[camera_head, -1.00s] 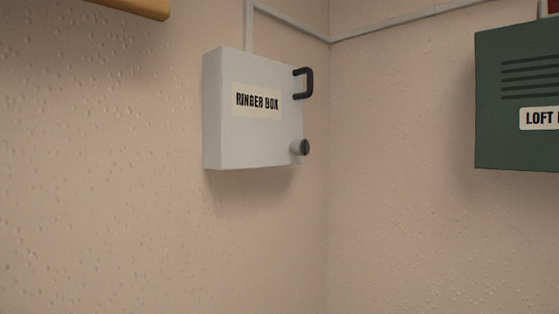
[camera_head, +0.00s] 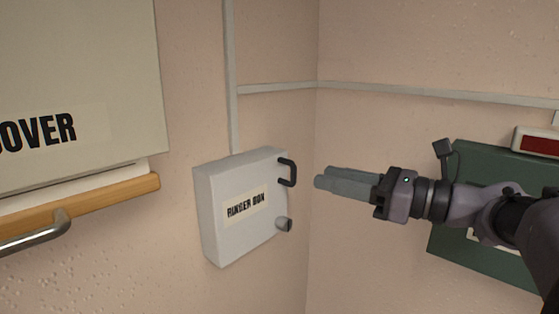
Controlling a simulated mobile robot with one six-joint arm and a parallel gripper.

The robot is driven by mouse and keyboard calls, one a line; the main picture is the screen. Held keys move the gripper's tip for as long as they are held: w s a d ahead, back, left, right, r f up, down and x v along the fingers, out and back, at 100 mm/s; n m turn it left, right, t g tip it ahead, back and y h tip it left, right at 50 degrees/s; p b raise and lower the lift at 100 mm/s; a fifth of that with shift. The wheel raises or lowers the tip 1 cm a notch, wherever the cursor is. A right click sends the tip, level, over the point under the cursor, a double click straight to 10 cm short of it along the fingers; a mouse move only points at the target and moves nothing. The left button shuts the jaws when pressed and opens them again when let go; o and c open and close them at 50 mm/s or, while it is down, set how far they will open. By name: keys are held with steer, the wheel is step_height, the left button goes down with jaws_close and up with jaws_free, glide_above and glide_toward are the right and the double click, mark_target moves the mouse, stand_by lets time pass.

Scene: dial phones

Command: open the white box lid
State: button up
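The white box (camera_head: 236,210), labelled "RINGER BOX", hangs on the left wall near the corner. Its lid is closed. A dark handle (camera_head: 291,172) sticks out at the lid's upper right edge, with a round grey knob (camera_head: 284,224) below it. My gripper (camera_head: 318,177) reaches in from the right, its grey fingers pointing left toward the handle. In the picture a small gap separates the fingertips from the handle. The fingers overlap in this view, so their opening does not show clearly.
A green box (camera_head: 480,168) on the right wall is partly hidden behind my arm. A wooden ledge (camera_head: 110,198) with a metal bar handle (camera_head: 40,236) and a large panel marked "OVER" (camera_head: 80,80) are at left. Grey conduit (camera_head: 400,92) runs along the walls.

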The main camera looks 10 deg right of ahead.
steer(key=p+x, duration=0.1)
steer(key=x, duration=0.5)
jaws_close()
stand_by(1.2)
